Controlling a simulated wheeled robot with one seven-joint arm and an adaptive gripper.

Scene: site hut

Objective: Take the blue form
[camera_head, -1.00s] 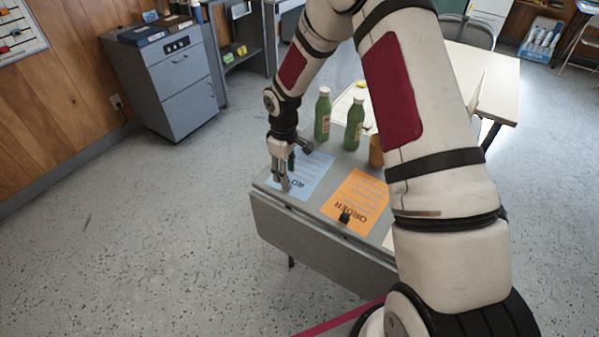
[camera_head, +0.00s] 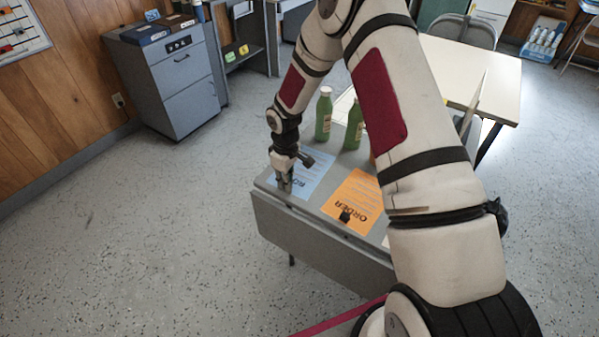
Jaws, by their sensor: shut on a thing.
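The blue form (camera_head: 314,171) lies on the left part of the grey table (camera_head: 322,235), with dark printing along its near edge. My gripper (camera_head: 285,186) is low over the form's near left edge, at the table's front left corner. It is shut on the blue form, though the fingers hide the spot where they meet the paper. Most of the form looks flat on the table.
Two green bottles (camera_head: 324,115) (camera_head: 354,126) stand behind the forms. A grey cabinet (camera_head: 170,85) stands at the left wall. The floor left of the table is clear.

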